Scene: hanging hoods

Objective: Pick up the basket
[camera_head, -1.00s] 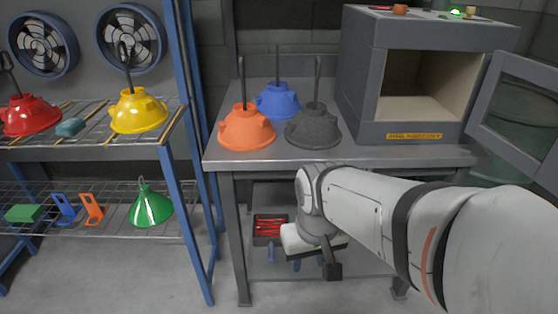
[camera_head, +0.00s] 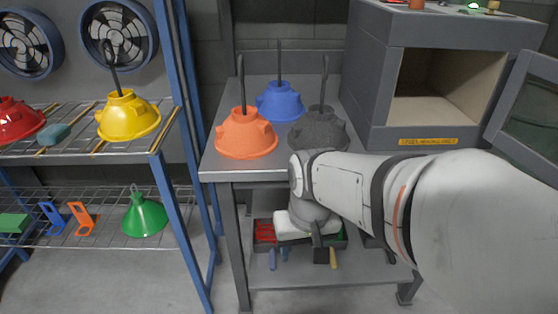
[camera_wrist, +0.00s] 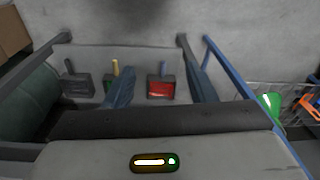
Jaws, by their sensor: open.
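Several small dark baskets stand on the low shelf under the workbench. One basket with red contents (camera_head: 264,246) is at the left in the head view; it also shows in the wrist view (camera_wrist: 161,96), with a blue handle at its far edge there. A second basket (camera_wrist: 111,87) has a yellow handle, and a third (camera_wrist: 77,91) has a dark handle. Which one the task means cannot be told. My gripper (camera_wrist: 163,74) is open, with blurred blue fingers apart and the red-filled basket between them in the picture. In the head view my wrist hides much of the baskets.
Orange (camera_head: 246,137), blue (camera_head: 281,103) and dark grey (camera_head: 319,130) hoods stand on the benchtop (camera_head: 225,168) above my wrist, beside an open-doored oven (camera_head: 400,75). A rack with yellow (camera_head: 128,118) and green (camera_head: 144,216) hoods stands left. Bench legs flank the low shelf.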

